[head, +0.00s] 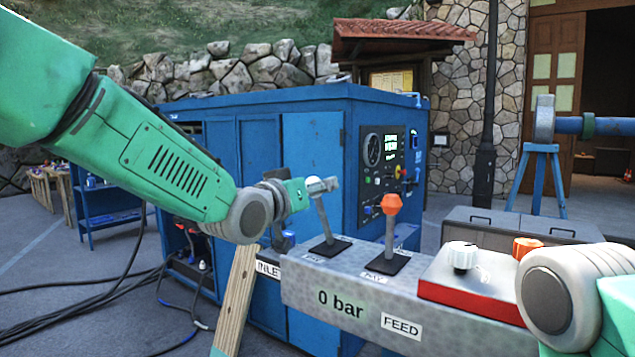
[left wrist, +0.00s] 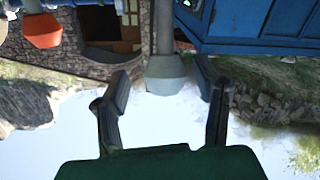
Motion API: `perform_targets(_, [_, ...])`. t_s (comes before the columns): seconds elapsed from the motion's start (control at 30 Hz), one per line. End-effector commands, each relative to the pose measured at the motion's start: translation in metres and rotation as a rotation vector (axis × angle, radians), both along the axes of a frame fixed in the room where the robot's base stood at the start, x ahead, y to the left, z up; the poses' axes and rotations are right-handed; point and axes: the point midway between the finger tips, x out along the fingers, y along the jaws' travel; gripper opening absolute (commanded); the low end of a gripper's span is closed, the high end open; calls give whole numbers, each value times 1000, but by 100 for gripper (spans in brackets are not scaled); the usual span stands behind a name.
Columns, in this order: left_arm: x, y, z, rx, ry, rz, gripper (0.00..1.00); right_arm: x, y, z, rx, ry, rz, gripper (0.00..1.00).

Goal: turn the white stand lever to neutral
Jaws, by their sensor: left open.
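The white stand lever (head: 324,219) rises from a dark base plate on the grey control beam and leans slightly left in the head view. My left gripper (head: 322,186) is at its top, coming from the left. In the left wrist view, which is upside down, the pale knob (left wrist: 165,76) stands between the spread fingers of the left gripper (left wrist: 160,88). Gaps show on both sides of the knob, so the gripper is open around it. Part of the knob is hidden in the head view. My right arm shows at lower right, but its gripper is out of view.
An orange-knobbed lever (head: 391,204) stands close to the right; its knob also shows in the left wrist view (left wrist: 42,30). A red-based box with a white knob (head: 461,255) sits farther right. A blue cabinet (head: 312,165) stands behind the beam (head: 345,303).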

Motion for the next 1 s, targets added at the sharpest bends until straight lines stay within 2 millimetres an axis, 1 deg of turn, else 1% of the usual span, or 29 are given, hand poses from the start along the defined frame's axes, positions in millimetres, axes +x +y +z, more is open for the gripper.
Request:
perform_targets(0.03, [5,-1,1,0,0,1,56,0,0,2,0,0,0,40])
perform_targets(0.13, [10,-3,0,-1,1,1,56,0,0,3,0,0,0,40])
perform_targets(0.47, [12,-8,-1,1,1,1,56,0,0,3,0,0,1,40])
perform_targets(0.5, [12,-8,0,1,1,1,41,0,0,3,0,0,1,40])
perform_targets(0.57, [12,-8,-1,1,1,1,20,0,0,3,0,0,1,40])
perform_targets(0.6, [12,-8,-1,1,1,1,6,0,0,3,0,0,1,40])
perform_targets(0.63, [12,-8,-1,1,1,1,0,0,0,3,0,0,1,40])
perform_targets(0.77, [13,-8,-1,2,1,0,0,0,0,4,0,0,1,40])
perform_targets(0.83, [14,-9,1,6,7,0,0,0,0,7,0,0,0,40])
perform_targets(1.0, [20,-14,7,36,51,0,0,0,0,28,0,0,0,40])
